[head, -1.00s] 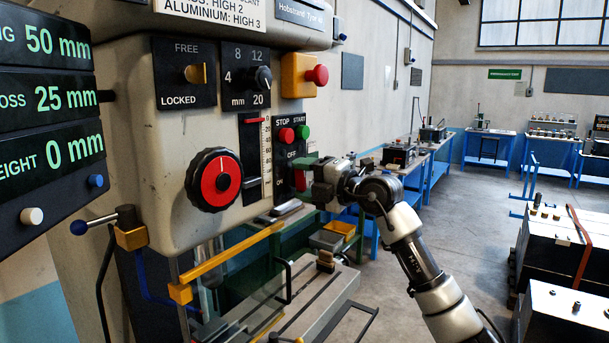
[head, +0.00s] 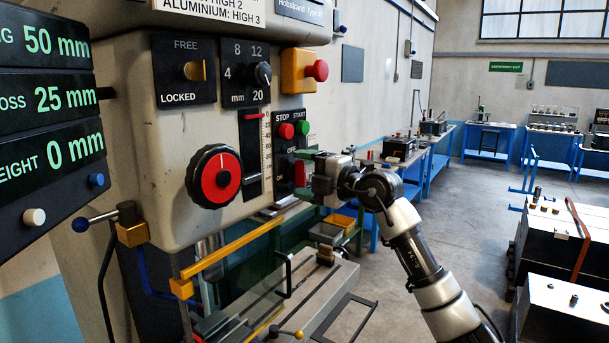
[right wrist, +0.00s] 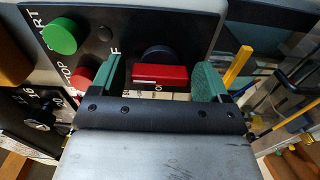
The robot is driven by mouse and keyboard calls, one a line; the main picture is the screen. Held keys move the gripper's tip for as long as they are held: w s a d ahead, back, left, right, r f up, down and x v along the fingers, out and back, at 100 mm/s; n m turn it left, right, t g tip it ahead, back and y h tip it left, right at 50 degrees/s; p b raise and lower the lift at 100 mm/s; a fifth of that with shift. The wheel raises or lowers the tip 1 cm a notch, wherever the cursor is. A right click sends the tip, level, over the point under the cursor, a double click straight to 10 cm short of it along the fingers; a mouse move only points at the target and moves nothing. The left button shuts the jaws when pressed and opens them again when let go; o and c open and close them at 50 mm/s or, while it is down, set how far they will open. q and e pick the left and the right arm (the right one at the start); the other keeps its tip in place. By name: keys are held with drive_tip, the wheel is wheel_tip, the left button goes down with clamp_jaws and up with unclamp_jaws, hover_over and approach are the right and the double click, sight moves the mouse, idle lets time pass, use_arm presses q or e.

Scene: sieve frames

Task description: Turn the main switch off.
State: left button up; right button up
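The main switch is a red handle (head: 299,172) on the dark panel below the stop and start buttons. It stands upright in the head view. In the right wrist view its red bar (right wrist: 160,75) sits on a round black base. My right gripper (head: 304,172) is at the panel from the right. In the right wrist view its green fingers (right wrist: 161,80) are open, one at each end of the bar, with small gaps. The OFF lettering is partly covered by a finger. My left gripper is not in view.
The red stop button (head: 286,132) and green start button (head: 303,128) are just above. A red emergency button (head: 317,70) sits higher. A big red-and-black knob (head: 215,176) is to the left. A yellow bar (head: 230,252) and the machine table (head: 310,293) are below.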

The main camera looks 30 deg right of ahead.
drive_tip(key=shift+o, duration=0.6)
drive_tip(key=shift+s, duration=0.1)
drive_tip(key=shift+s+d+f+b, duration=0.1)
drive_tip(key=shift+s+f+b, duration=0.1)
drive_tip(key=shift+b, duration=0.1)
drive_tip(key=b+v, duration=0.5)
drive_tip(key=v, duration=0.5)
drive_tip(key=shift+r, duration=0.2)
drive_tip(key=shift+s, duration=0.1)
